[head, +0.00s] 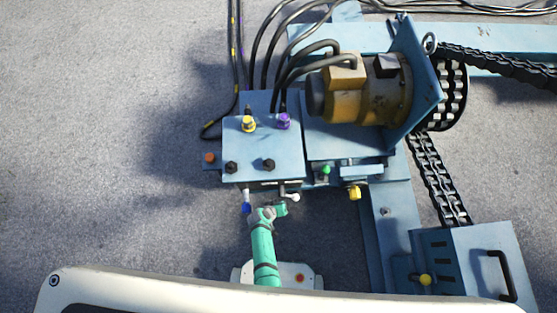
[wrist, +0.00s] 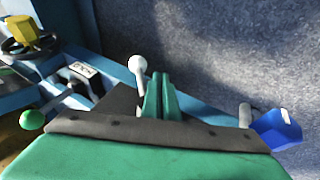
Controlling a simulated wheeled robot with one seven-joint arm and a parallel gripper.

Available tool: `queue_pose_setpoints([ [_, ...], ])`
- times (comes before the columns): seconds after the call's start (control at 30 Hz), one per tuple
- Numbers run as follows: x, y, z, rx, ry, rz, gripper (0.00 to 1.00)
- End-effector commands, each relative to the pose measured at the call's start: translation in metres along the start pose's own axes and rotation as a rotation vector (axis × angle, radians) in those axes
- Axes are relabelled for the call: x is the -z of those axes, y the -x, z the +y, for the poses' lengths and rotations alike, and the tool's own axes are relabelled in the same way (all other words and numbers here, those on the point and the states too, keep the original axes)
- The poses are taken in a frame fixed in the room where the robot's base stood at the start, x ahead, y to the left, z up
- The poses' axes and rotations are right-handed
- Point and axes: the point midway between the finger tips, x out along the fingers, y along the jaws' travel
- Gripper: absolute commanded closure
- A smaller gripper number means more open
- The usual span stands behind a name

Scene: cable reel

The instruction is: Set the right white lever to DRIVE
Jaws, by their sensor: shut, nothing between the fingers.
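The white lever (head: 294,197) sticks out from the front edge of the blue control box, at its right end. In the wrist view its round white knob (wrist: 138,64) stands on a short pale shaft. My gripper (head: 281,209) is at the front of the box, close to this lever. In the wrist view my green fingers (wrist: 159,95) are shut together and empty, just right of the white lever's shaft. I cannot tell whether they touch it. The lower end of the shaft is hidden by my gripper. No DRIVE marking is readable.
A blue-tipped lever (head: 246,208) is left of my gripper; it shows at right in the wrist view (wrist: 277,128). A green knob (head: 326,169) and a yellow knob (head: 354,193) lie to the right. A motor (head: 365,90) stands behind. Floor left of the box is clear.

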Motion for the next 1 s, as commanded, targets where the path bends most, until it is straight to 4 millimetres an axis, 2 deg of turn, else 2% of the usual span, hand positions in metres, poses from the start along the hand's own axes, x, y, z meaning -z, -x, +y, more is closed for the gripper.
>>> queue_pose_setpoints([
  [0.1,0.001,0.011,0.0,0.0,0.001,0.002,1.0],
  [0.3,0.001,0.02,-0.001,0.002,0.004,0.002,1.0],
  [1.0,-0.001,0.024,-0.003,0.01,-0.001,0.008,1.0],
])
